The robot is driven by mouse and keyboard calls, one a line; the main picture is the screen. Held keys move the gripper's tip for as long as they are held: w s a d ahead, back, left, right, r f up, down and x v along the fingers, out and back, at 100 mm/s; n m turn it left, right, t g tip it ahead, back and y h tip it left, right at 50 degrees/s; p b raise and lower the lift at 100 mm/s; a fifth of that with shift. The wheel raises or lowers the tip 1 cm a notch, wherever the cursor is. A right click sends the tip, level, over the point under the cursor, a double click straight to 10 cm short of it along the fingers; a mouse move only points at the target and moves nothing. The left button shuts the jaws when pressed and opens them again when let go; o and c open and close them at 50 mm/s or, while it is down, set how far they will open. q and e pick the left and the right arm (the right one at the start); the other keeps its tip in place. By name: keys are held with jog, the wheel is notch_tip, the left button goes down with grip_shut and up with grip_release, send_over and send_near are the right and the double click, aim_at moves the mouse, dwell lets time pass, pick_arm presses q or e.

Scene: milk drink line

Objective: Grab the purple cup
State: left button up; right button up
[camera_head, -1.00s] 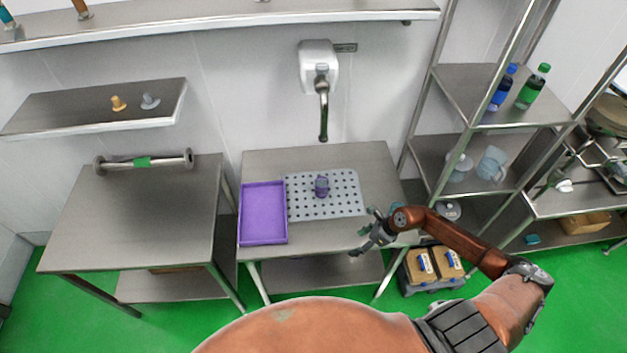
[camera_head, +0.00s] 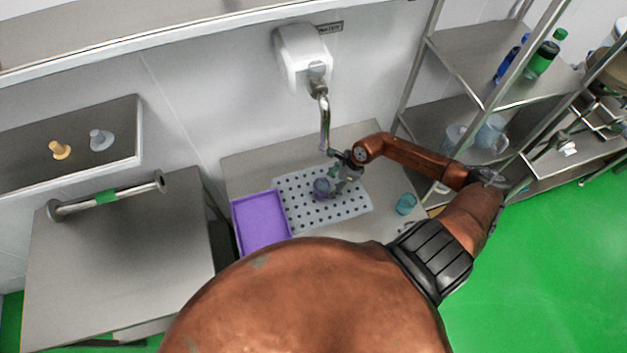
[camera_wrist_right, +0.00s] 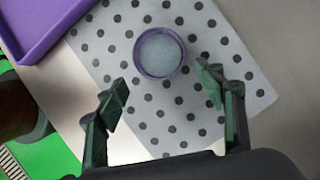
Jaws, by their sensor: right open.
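The purple cup (camera_head: 322,187) stands on the perforated grey mat (camera_head: 297,215) under the tap. In the right wrist view the cup (camera_wrist_right: 160,53) shows from above, with a purple rim and a greyish inside. My right gripper (camera_head: 339,180) is just to the right of the cup in the head view. In the wrist view its two fingers (camera_wrist_right: 163,92) are spread apart and empty, and the cup is beyond the fingertips, roughly centred between them. My left gripper is not in view.
A purple tray (camera_head: 262,222) lies left of the mat. A teal cup (camera_head: 405,204) stands on the table right of the mat. The tap (camera_head: 324,120) hangs from the wall behind. A metal shelf rack (camera_head: 455,60) with bottles and jugs stands at the right.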

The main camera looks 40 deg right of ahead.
aim_at(322, 189)
jog(key=shift+w+a+f, duration=0.15)
jog(key=shift+w+f, duration=0.05)
jog(key=shift+w, duration=0.25)
jog(key=shift+p+x, duration=0.45)
jog(key=shift+x, duration=0.65)
jog(key=p+x, duration=0.1)
jog(key=x, duration=0.3)
jog(key=shift+w+a+p, duration=0.1)
jog(key=shift+a+p, duration=0.05)
jog(key=shift+p, duration=0.25)
jog(key=shift+w+f, duration=0.1)
jog(key=shift+f, duration=0.3)
jog(key=shift+c, duration=0.7)
jog(key=c, duration=1.5)
jog(key=shift+o, duration=0.2)
jog(key=shift+r, duration=0.1)
